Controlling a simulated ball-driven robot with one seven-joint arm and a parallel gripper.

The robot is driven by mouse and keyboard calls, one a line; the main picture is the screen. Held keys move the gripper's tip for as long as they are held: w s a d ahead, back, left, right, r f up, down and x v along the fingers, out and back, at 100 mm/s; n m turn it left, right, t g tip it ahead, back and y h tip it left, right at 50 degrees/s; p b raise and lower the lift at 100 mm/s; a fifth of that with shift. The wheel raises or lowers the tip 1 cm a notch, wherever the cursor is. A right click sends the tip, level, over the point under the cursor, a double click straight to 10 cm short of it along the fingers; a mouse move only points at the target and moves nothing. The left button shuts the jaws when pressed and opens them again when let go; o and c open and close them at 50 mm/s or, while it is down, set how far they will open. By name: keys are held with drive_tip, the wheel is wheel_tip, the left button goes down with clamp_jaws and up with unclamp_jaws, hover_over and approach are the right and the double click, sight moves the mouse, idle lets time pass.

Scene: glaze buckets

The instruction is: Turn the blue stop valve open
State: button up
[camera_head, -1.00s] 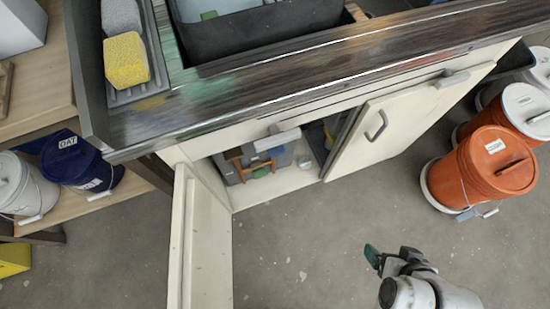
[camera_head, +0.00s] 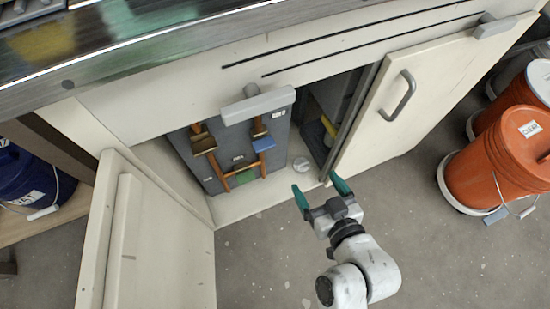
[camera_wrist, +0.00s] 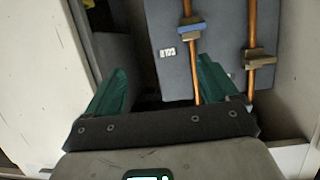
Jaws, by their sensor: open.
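The blue stop valve handle (camera_head: 264,144) sits on the right copper pipe, on a grey panel (camera_head: 222,165) inside the open cabinet. A brown piece shows just above it. The blue handle also shows near the top of the wrist view (camera_wrist: 192,29), across a copper pipe. My gripper (camera_head: 320,190) is open and empty at the cabinet opening, to the lower right of the blue handle and apart from it. In the wrist view my two green fingers (camera_wrist: 162,90) are spread, with the lower pipe end close to the right finger.
A brown handle (camera_head: 203,144) sits on the other pipe, and a green piece (camera_head: 246,174) is low on the panel. The left cabinet door (camera_head: 160,235) stands open; the right door (camera_head: 375,125) has a grey handle. Orange buckets (camera_head: 490,165) stand at the right. The floor in front is clear.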

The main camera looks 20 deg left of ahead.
sight(266, 149)
drive_tip(key=a+f+t+y+b, duration=0.25)
drive_tip(key=a+f+b, duration=0.25)
drive_tip(key=a+b, duration=0.25)
drive_tip(key=shift+n+g+y, duration=0.25)
drive_tip(key=shift+n+y, duration=0.15)
drive_tip(key=shift+y, duration=0.05)
drive_tip(key=x, duration=1)
drive_tip(key=shift+s+a+b, duration=0.2)
drive_tip(key=shift+a+b, duration=0.05)
drive_tip(key=shift+b, duration=0.1)
drive_tip(key=c, duration=1.1)
